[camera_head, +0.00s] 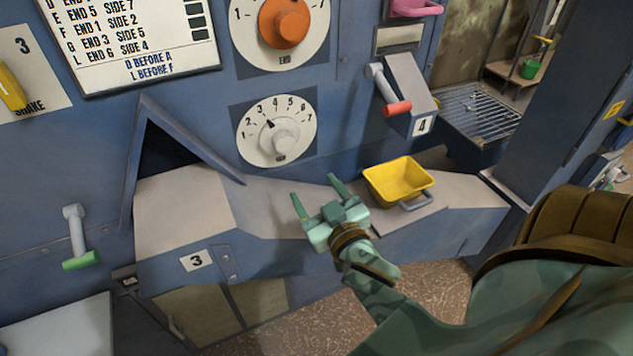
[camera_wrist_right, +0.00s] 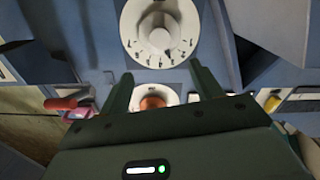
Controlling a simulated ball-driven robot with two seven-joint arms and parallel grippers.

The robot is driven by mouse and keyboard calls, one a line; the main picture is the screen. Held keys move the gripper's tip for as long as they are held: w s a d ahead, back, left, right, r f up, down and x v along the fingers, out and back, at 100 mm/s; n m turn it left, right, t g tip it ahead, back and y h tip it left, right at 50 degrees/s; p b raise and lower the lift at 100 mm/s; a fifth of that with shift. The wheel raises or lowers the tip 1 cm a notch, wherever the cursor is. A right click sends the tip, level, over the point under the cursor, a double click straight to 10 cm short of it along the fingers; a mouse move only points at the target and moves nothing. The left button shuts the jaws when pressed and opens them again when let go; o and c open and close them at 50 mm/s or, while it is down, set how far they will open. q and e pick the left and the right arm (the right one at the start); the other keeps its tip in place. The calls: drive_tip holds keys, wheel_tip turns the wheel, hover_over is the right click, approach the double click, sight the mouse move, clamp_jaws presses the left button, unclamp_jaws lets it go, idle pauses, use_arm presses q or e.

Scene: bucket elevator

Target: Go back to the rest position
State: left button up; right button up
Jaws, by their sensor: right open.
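My right gripper (camera_head: 318,192) is open and empty in the head view. It hangs over the grey ledge of the blue machine, left of a yellow bucket (camera_head: 399,180) and apart from it. In the right wrist view its two fingers (camera_wrist_right: 163,85) stand apart with nothing between them, facing the machine's front. The white dial (camera_head: 276,130) with a grey knob is above the gripper, and it also shows in the right wrist view (camera_wrist_right: 160,38). My left gripper is not in view.
An orange knob (camera_head: 284,24) sits on the upper dial. A red-handled lever (camera_head: 396,106) is by panel 4, and a green-handled lever (camera_head: 80,258) is at the left.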

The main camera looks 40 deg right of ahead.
drive_tip(key=s+f+n+g, duration=0.7)
drive_tip(key=s+f+g, duration=0.25)
drive_tip(key=s, duration=0.25)
drive_tip(key=s+a+f+g+y+b, duration=0.1)
drive_tip(key=s+a+f+g+y, duration=0.15)
drive_tip(key=f, duration=1.25)
drive_tip(key=s+a+f+g+y+b, duration=0.1)
drive_tip(key=s+a+f+g, duration=0.15)
drive_tip(key=f, duration=1.25)
drive_tip(key=s+f+m+g+b, duration=0.2)
drive_tip(key=s+f+m, duration=0.1)
drive_tip(key=s+f, duration=1.3)
drive_tip(key=s+y, duration=0.1)
drive_tip(key=s, duration=0.3)
drive_tip(key=shift+d, duration=0.25)
